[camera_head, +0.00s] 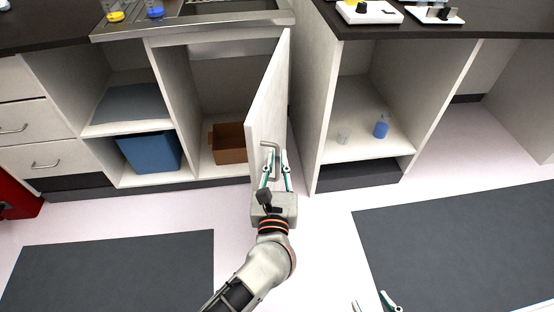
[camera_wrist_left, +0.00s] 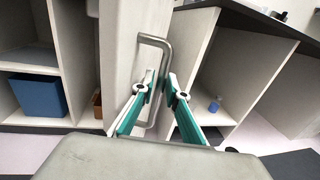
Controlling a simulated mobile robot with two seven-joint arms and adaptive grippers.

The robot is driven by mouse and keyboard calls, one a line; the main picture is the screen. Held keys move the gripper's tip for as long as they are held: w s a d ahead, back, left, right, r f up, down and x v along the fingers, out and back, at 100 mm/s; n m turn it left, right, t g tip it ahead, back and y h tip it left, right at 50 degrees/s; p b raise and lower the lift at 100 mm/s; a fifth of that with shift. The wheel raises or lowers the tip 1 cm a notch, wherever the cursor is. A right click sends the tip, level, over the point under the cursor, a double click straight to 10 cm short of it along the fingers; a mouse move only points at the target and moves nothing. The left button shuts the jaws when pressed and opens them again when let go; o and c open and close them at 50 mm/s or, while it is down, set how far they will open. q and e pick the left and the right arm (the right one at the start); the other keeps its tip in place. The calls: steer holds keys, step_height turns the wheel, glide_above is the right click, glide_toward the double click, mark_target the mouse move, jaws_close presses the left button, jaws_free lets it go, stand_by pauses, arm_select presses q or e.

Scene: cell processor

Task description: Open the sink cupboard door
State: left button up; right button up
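The sink cupboard door (camera_head: 267,105) is a pale panel standing swung out from the cupboard, roughly square to its front, so the inside shows. Its metal bar handle (camera_head: 269,144) is on the door's right face. My left gripper (camera_head: 277,160) is at the handle with its fingers apart. In the left wrist view, the handle (camera_wrist_left: 166,52) passes between the two open fingertips (camera_wrist_left: 158,88), and the door (camera_wrist_left: 122,50) is to the left. Firm contact cannot be made out. My right gripper (camera_head: 373,302) shows only its fingertips at the bottom edge, spread apart and empty.
Inside the cupboard is a brown box (camera_head: 229,143). A blue bin (camera_head: 150,151) stands in the left compartment. An open shelf unit (camera_head: 365,170) to the right holds a blue bottle (camera_head: 381,128). Dark mats (camera_head: 115,270) lie on the floor; the floor before the door is clear.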

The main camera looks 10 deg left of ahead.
arm_select(q)
steer(key=shift+s, duration=0.1)
steer(key=s, duration=1.1)
steer(key=shift+s+d, duration=0.4)
steer(key=shift+d, duration=0.05)
